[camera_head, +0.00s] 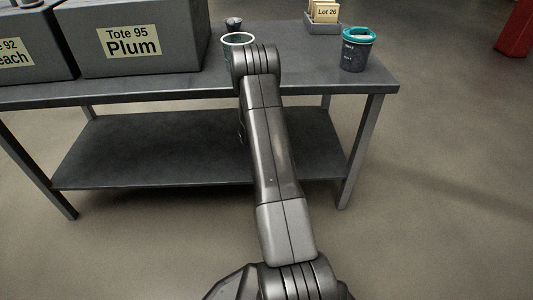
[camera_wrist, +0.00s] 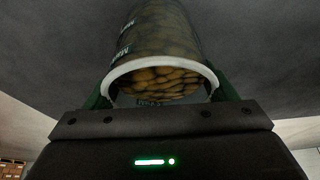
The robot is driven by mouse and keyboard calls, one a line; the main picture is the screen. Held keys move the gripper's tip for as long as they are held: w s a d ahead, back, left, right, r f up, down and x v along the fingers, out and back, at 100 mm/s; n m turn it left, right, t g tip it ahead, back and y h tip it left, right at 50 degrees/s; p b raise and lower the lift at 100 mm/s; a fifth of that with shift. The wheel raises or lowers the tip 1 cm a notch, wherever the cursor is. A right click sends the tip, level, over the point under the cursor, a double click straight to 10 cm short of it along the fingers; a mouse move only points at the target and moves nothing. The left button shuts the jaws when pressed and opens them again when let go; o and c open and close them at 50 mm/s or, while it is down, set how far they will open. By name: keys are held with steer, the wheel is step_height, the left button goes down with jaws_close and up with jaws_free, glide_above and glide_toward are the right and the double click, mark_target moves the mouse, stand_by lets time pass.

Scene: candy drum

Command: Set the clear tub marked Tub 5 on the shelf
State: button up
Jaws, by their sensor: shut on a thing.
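A clear tub with a white rim (camera_wrist: 160,35), full of brown candies, is between the two green fingers of my gripper (camera_wrist: 162,90) in the wrist view. The fingers are shut on it. Lettering on its side is too dim and slanted to read. In the head view the white-rimmed tub (camera_head: 238,38) shows over the table top, just beyond my wrist, which hides its lower part. I cannot tell whether it touches the table. The table's lower shelf (camera_head: 150,150) is bare where it shows; my arm crosses in front of its right part.
Grey totes, including Tote 95 Plum (camera_head: 150,68), stand on the left of the table (camera_head: 300,83). A dark cup with a teal lid (camera_head: 357,52) stands at the right. A small dark cup (camera_head: 234,23) and a Lot 26 bin (camera_head: 324,24) are at the back.

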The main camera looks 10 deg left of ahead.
steer(key=shift+r, duration=0.1)
steer(key=o, duration=1.3)
steer(key=shift+o, duration=0.2)
steer(key=shift+r, duration=0.3)
steer(key=p+v, duration=0.2)
steer(key=v, duration=0.5)
steer(key=shift+p, duration=0.3)
steer(key=shift+s+f, duration=0.1)
